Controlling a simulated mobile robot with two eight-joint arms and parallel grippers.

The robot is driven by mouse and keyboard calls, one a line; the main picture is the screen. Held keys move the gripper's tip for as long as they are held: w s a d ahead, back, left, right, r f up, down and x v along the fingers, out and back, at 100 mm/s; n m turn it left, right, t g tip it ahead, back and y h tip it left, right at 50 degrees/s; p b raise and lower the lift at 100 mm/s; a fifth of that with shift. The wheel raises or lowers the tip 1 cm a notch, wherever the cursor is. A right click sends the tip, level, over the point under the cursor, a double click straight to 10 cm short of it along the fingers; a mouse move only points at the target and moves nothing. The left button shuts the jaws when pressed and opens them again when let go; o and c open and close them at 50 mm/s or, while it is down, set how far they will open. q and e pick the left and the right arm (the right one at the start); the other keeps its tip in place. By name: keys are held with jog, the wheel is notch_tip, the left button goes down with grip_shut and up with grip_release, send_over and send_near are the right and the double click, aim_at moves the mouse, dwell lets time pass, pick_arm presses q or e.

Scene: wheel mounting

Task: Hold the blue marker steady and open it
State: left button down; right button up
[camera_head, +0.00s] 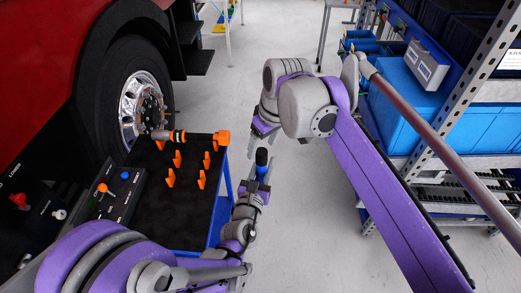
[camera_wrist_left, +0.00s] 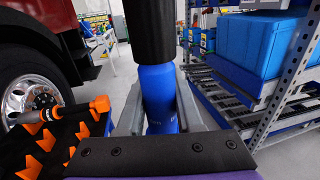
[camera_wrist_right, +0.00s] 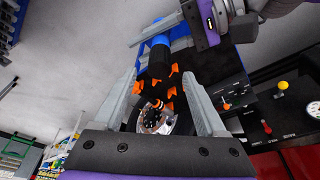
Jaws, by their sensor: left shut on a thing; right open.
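The blue marker (camera_head: 263,172) stands roughly upright with its black cap (camera_head: 262,156) on top. My left gripper (camera_head: 254,188) is shut on its blue body. In the left wrist view the blue body (camera_wrist_left: 160,95) sits between the fingers and the black cap (camera_wrist_left: 150,30) rises above them. My right gripper (camera_head: 264,132) is open and empty, just above the cap in the head view. In the right wrist view the cap (camera_wrist_right: 158,62) shows between the open fingertips, with the blue body (camera_wrist_right: 154,40) behind it. No contact with the cap is visible.
A black-topped cart (camera_head: 150,205) with orange holders and an orange-handled tool (camera_head: 190,136) stands left of the marker. A truck wheel (camera_head: 140,105) is behind it. A shelf with blue bins (camera_head: 400,115) is at right. The floor between is clear.

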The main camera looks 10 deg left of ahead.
aim_at(260, 151)
jog(key=shift+x, duration=1.85)
grip_shut()
jog(key=shift+r, duration=0.2)
jog(key=shift+r, duration=0.9)
